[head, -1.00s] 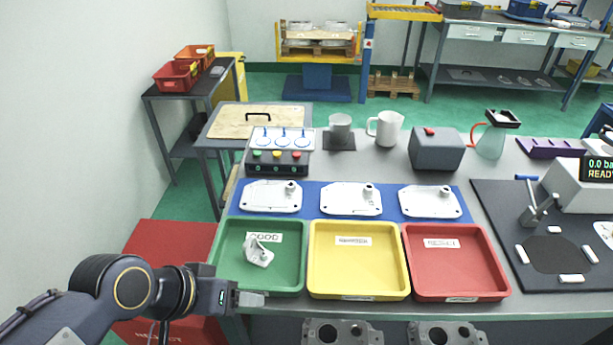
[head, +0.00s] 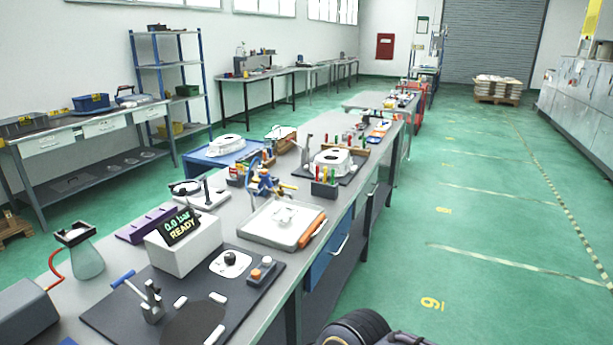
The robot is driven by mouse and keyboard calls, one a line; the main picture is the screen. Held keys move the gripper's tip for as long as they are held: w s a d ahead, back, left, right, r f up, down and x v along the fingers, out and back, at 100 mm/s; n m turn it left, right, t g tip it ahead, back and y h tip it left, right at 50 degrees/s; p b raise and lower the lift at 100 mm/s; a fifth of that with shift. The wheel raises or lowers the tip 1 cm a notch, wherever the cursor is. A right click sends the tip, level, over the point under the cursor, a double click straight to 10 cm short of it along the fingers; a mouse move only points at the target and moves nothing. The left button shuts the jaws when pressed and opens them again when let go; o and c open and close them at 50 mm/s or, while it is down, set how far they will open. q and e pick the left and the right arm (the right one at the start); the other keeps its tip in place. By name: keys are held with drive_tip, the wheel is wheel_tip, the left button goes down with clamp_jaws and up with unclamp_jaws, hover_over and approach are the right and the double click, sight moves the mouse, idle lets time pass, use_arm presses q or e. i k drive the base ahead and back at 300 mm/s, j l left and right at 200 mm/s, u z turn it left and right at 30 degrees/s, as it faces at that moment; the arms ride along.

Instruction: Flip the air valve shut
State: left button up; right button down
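I cannot tell for sure which part is the air valve. A white tester box (head: 183,246) with a dark display (head: 181,226) reading "0.0 bar READY" stands on a dark mat at the near left. Beside it on the mat is a metal lever clamp (head: 152,302) with a blue handle (head: 123,279) tilted up to the left. A white plate with a black knob (head: 231,258) lies to the right of the box. A small grey block with orange and pale buttons (head: 262,271) is next to it. Neither gripper is in view.
Green floor (head: 480,250) is clear on the right. Part of my arm shows at the bottom.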

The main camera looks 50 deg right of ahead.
sight(288, 186)
drive_tip(key=i+l, duration=0.1)
drive_tip(key=l, duration=0.35)
drive_tip(key=i+l+z, duration=0.1)
drive_tip(key=l, duration=0.35)
drive_tip(key=i+l, duration=0.15)
drive_tip(key=l, duration=0.3)
drive_tip(key=i+l+z, duration=0.1)
drive_tip(key=l, duration=0.3)
drive_tip(key=i+l, duration=0.2)
drive_tip(key=l, duration=0.25)
drive_tip(key=i+l+z, duration=0.1)
drive_tip(key=l, duration=0.35)
drive_tip(key=i+l+z, duration=0.1)
drive_tip(key=l, duration=0.3)
drive_tip(key=i+l, duration=0.3)
drive_tip(key=i+l+u, duration=0.1)
drive_tip(key=l+u, duration=0.2)
drive_tip(key=u, duration=0.2)
drive_tip(key=l+u, duration=0.3)
drive_tip(key=u, duration=0.15)
drive_tip(key=l+u, duration=0.35)
drive_tip(key=u, duration=0.15)
